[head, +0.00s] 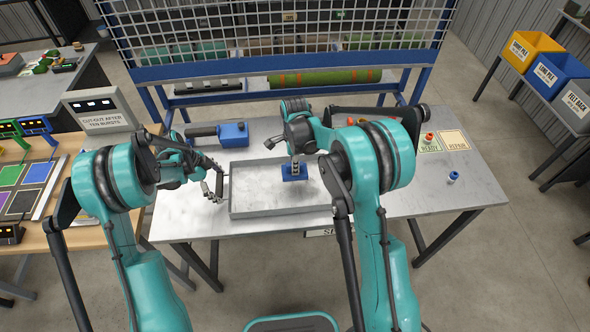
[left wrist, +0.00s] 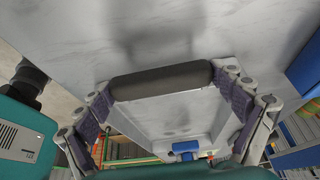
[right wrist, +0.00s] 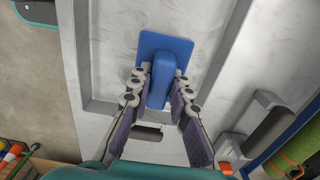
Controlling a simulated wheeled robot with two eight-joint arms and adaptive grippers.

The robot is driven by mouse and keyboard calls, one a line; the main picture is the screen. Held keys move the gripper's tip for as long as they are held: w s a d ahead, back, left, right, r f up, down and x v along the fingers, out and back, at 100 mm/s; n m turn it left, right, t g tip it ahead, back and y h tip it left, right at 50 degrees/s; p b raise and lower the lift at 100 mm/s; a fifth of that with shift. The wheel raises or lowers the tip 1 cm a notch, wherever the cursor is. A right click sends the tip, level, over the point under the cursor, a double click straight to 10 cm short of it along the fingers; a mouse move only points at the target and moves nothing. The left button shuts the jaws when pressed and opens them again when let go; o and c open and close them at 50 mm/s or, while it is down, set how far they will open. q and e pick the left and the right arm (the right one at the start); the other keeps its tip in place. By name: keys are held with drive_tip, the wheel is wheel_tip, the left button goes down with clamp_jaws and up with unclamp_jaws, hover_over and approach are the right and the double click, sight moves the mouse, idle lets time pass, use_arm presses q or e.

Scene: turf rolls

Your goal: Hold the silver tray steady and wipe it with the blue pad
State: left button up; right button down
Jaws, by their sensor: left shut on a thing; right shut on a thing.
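The silver tray (head: 252,192) lies flat on the metal table. My left gripper (head: 214,187) is at its left end. In the left wrist view its fingers are on both ends of the tray's dark grey handle (left wrist: 160,80), with the tray (left wrist: 165,118) beyond. The blue pad (head: 301,177) is over the tray's right half, and my right gripper (head: 295,164) is above it. In the right wrist view the fingers are shut on the upright grip of the blue pad (right wrist: 150,48). I cannot tell whether the pad's underside touches the tray.
Small bottles, such as the white-and-blue one (head: 453,178), and label cards (head: 453,140) are at the right. A wire mesh rack (head: 280,30) stands behind.

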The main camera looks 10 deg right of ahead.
drive_tip(key=shift+r, duration=1.35)
drive_tip(key=shift+d, duration=0.2)
drive_tip(key=s+d+r, duration=0.1)
drive_tip(key=d, duration=1.3)
drive_tip(key=s+d+r, duration=0.1)
drive_tip(key=s+d, duration=0.1)
drive_tip(key=d, duration=1.2)
wheel_tip(320, 180, down, 6)
drive_tip(key=shift+d+f, duration=0.15)
drive_tip(key=shift+f, duration=1.95)
drive_tip(key=shift+f, duration=0.1)
